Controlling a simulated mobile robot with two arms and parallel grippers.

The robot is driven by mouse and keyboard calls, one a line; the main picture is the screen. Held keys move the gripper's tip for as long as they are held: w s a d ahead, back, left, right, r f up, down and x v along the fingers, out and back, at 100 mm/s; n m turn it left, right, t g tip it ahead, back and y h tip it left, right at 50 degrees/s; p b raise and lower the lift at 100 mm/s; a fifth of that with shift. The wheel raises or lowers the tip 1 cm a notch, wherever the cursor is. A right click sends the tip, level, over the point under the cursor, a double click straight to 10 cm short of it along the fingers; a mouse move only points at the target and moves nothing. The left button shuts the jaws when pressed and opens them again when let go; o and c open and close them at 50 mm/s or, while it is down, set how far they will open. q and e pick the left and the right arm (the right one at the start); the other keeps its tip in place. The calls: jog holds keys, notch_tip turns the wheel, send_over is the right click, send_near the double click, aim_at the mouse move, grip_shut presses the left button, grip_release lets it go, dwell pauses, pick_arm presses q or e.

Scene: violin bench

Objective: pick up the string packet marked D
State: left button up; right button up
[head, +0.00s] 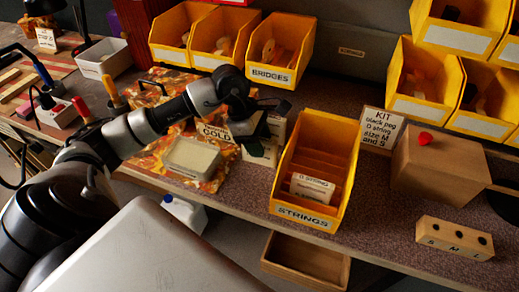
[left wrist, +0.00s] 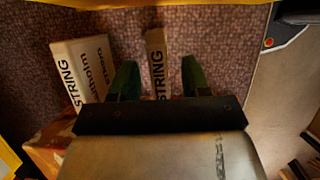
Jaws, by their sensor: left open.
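A white packet that appears to read "D STRING" (head: 311,188) stands in the yellow STRINGS bin (head: 303,210), right of my left gripper. My left gripper (head: 262,128) is open, over the bench between the gold-patterned cloth and the bin. In the left wrist view its two green fingers (left wrist: 158,78) are apart, with a narrow packet marked STRING (left wrist: 157,60) between them. A wider packet marked STRING (left wrist: 80,72) lies left of the fingers. The string letters of both are not readable there. My right gripper is not in view.
Behind are yellow bins, one marked BRIDGES (head: 272,75). A KIT card (head: 381,128) and a wooden block with a red top piece (head: 440,165) stand right of the STRINGS bin. A pale tin (head: 192,158) lies on the cloth. A wooden tray (head: 305,264) is below the bench edge.

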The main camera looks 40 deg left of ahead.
pick_arm(q)
jog(key=shift+f, duration=0.1)
jog(key=shift+c, duration=0.2)
grip_shut()
